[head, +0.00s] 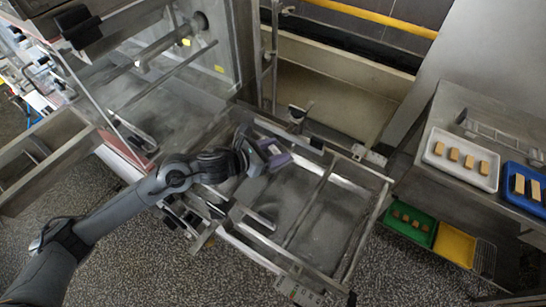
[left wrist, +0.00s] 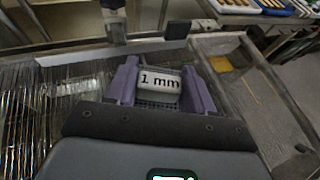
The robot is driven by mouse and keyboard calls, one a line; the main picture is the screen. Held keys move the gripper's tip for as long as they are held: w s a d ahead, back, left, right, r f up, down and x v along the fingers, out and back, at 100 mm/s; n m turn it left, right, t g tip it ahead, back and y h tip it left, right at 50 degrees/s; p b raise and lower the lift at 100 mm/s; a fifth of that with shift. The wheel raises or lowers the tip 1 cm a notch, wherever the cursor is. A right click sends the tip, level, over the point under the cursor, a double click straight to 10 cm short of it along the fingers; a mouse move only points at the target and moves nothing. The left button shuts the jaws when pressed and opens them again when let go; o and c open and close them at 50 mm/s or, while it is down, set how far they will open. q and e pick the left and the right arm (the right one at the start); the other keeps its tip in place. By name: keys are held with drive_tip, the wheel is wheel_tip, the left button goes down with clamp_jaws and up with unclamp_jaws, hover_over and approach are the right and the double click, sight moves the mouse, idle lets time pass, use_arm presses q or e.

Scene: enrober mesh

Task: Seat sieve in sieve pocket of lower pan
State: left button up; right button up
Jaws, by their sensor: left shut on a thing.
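My left gripper (head: 278,155) reaches over the left part of the steel lower pan (head: 325,222). In the left wrist view, its purple fingers (left wrist: 160,76) are shut on the sieve's white tab (left wrist: 160,82), marked "1 mm". A little dark mesh shows between the fingers below the tab; the gripper hides most of the sieve. The pan (left wrist: 255,95) also shows at right in the left wrist view, with a bare floor. I cannot make out the sieve pocket, or whether the sieve touches the pan. My right gripper is not in view.
A steel bench at right holds a white tray (head: 437,161) and a blue tray (head: 510,179) of brown bars. Green (head: 424,240) and yellow (head: 453,247) trays lie lower down. Machine walls and bars (head: 271,55) rise behind the pan. Wire mesh (left wrist: 40,110) shows at left in the wrist view.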

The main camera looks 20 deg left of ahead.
use_arm(q)
drive_tip(key=shift+w+a+f, duration=0.25)
drive_tip(key=shift+w+a, duration=0.1)
drive_tip(key=shift+f, duration=2.05)
drive_tip(key=shift+f+b, duration=0.2)
drive_tip(key=shift+b, duration=0.15)
drive_tip(key=o, duration=1.1)
drive_tip(key=shift+r, duration=0.1)
